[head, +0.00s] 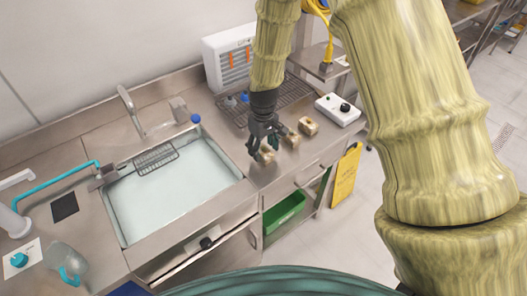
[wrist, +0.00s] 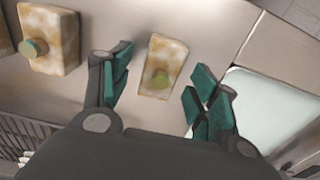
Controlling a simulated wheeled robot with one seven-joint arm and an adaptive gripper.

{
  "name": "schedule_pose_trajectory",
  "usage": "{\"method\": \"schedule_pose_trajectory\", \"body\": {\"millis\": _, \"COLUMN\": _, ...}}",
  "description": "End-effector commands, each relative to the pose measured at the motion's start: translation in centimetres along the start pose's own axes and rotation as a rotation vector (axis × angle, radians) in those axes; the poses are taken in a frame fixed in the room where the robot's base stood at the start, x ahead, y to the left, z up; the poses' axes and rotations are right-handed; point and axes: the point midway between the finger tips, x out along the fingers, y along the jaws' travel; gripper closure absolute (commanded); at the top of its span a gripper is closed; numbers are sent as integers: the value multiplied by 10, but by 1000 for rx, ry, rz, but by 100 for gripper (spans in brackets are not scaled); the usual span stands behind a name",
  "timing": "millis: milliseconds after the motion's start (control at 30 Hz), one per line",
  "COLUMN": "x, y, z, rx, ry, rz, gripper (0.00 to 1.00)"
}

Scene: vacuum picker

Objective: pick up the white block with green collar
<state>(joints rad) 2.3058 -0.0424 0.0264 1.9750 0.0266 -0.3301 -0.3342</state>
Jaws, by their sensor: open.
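A whitish, brown-mottled block with a round green part (wrist: 168,52) lies on the steel counter, between and beyond my fingers in the wrist view. In the head view this block (head: 265,156) is just below my gripper (head: 266,143), partly hidden by the fingers. My gripper (wrist: 162,72) is open with teal finger pads and holds nothing. A similar block with a green knob (wrist: 60,55) lies to the left in the wrist view; a third is cut off at the left edge. The head view also shows blocks (head: 308,126) further right along the counter.
A water-filled sink (head: 165,195) lies left of the blocks. A dark rack (head: 290,92) and a white box with a black knob (head: 338,109) stand behind and right. A green bin (head: 285,215) and a yellow sign (head: 346,173) are below the counter edge.

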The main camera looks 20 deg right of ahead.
Motion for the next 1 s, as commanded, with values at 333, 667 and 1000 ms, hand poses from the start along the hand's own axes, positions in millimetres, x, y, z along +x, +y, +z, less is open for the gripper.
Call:
{"method": "schedule_pose_trajectory", "body": {"millis": 333, "x": 19, "y": 0, "z": 0, "rx": 0, "ry": 0, "rz": 0, "gripper": 39}}
{"method": "schedule_pose_trajectory", "body": {"millis": 667, "x": 19, "y": 0, "z": 0, "rx": 0, "ry": 0, "rz": 0, "gripper": 61}}
{"method": "schedule_pose_trajectory", "body": {"millis": 1000, "x": 19, "y": 0, "z": 0, "rx": 0, "ry": 0, "rz": 0, "gripper": 90}}
